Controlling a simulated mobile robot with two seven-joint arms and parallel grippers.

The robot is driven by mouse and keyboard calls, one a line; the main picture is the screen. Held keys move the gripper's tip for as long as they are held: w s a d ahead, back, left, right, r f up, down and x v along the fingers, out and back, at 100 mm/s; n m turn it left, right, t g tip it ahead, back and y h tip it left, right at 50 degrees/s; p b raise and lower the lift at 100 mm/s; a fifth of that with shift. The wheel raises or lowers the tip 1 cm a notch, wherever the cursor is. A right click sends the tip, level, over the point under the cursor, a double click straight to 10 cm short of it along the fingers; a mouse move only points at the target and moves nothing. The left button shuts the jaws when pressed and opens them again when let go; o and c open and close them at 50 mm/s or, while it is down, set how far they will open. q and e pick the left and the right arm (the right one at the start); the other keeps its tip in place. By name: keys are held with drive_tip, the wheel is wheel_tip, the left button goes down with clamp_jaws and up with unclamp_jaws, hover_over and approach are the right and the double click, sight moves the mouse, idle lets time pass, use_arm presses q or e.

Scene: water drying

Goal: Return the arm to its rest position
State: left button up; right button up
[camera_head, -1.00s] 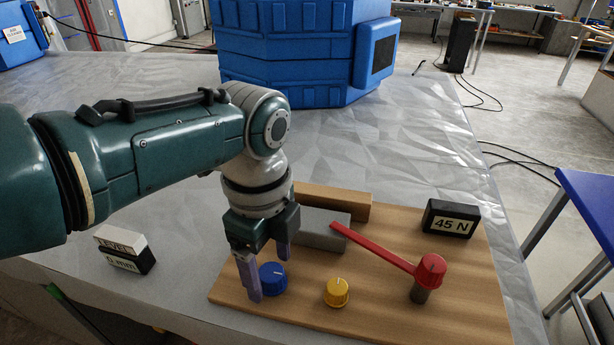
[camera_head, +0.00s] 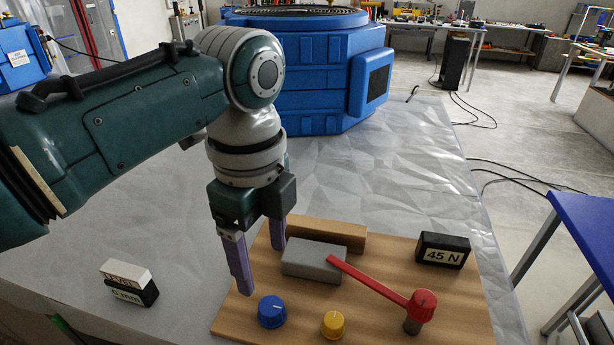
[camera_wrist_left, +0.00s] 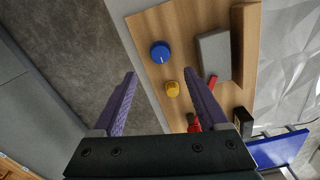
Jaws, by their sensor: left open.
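My left arm comes in from the left in the head view. Its left gripper (camera_head: 259,270) hangs above the left part of the wooden board (camera_head: 385,313), fingers pointing down, open and empty. In the left wrist view the two purple fingers (camera_wrist_left: 164,90) stand wide apart with nothing between them in their grip. The blue knob (camera_head: 271,311) sits on the board in front of the fingers, and the yellow knob (camera_head: 333,324) is to its right. The fingers look clear of both knobs. My right gripper is not in view.
On the board are a grey block (camera_head: 312,262), a wooden block (camera_head: 330,235), a red lever (camera_head: 370,278) and a "45 N" display (camera_head: 443,250). A "LEVEL" display (camera_head: 129,283) stands left of it. A blue container (camera_head: 305,75) stands behind. The sheet between is clear.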

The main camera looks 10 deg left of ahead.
use_arm(q)
drive_tip(key=s+f+n+t+h, duration=0.15)
drive_tip(key=s+f+n, duration=0.25)
drive_tip(key=s+n, duration=0.5)
drive_tip(key=s+a+r+n+t+y, duration=0.1)
drive_tip(key=s+a+r+n, duration=0.2)
drive_tip(key=s+n, duration=0.25)
drive_tip(key=s+a+r+n+t, duration=0.1)
drive_tip(key=s+a+r+n, duration=0.25)
drive_tip(key=s, duration=0.25)
wheel_tip(320, 180, up, 32)
drive_tip(key=n+p, duration=0.1)
drive_tip(key=p, duration=3.1)
drive_tip(key=shift+a+p, duration=0.2)
drive_tip(key=shift+p, duration=0.2)
